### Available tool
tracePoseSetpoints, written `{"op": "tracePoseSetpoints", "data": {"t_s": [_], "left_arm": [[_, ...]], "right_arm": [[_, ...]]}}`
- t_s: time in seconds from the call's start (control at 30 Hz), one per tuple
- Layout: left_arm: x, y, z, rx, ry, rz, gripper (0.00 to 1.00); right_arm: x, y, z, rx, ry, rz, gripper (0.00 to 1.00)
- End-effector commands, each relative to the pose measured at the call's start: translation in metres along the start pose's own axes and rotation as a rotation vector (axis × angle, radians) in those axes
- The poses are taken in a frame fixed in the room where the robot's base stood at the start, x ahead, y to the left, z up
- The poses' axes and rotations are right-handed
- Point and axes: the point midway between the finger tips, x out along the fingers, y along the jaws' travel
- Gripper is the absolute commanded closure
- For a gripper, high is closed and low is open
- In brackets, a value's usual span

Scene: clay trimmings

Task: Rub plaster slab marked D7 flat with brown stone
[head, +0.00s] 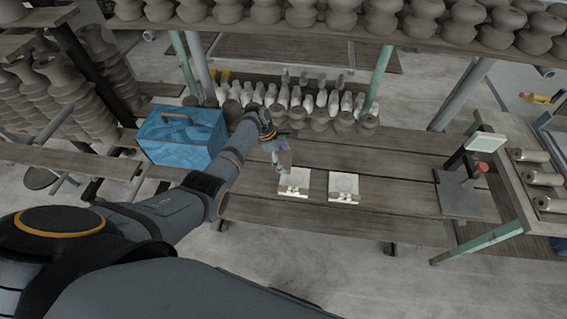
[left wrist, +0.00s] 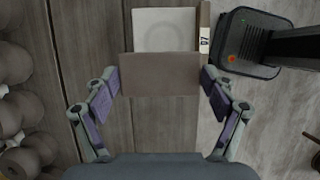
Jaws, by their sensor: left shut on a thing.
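My left gripper (head: 280,162) is shut on the brown stone (left wrist: 160,75), a flat rectangular block held crosswise between its two fingers. In the left wrist view a pale square plaster slab (left wrist: 165,28) with a faint round mark lies just beyond the stone. A label reading D7 (left wrist: 204,42) is on the strip along its right side. The stone covers the slab's near edge; I cannot tell whether they touch. In the head view the gripper is just behind and left of the left slab (head: 294,182). A similar slab (head: 344,187) lies to its right. My right gripper is not in view.
A blue box (head: 182,137) stands on the plank bench (head: 395,200) at left. Rows of clay pots and white pieces (head: 290,97) stand behind. A dark stand with a red knob (head: 465,175) is at right. The bench between the slabs and stand is clear.

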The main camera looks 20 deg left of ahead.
Motion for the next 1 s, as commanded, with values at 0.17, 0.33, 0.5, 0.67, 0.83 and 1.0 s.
{"op": "tracePoseSetpoints", "data": {"t_s": [0.17,0.33,0.5,0.67,0.83,1.0], "left_arm": [[-0.001,0.001,0.0,0.0,0.0,0.001,0.45],[0.002,0.0,-0.001,0.0,0.0,0.001,0.45],[0.013,0.0,-0.004,0.0,-0.001,-0.001,0.45],[0.027,0.001,-0.009,0.0,-0.002,0.001,0.45],[0.03,0.001,-0.01,0.0,-0.002,0.002,0.45],[0.03,0.001,-0.009,0.0,-0.002,0.002,0.45]], "right_arm": [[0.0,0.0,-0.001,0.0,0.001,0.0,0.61],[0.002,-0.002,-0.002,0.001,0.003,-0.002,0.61],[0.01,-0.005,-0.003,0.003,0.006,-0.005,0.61],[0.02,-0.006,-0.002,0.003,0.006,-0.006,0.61],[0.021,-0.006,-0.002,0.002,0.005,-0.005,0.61],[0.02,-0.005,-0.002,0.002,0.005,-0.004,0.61]]}}
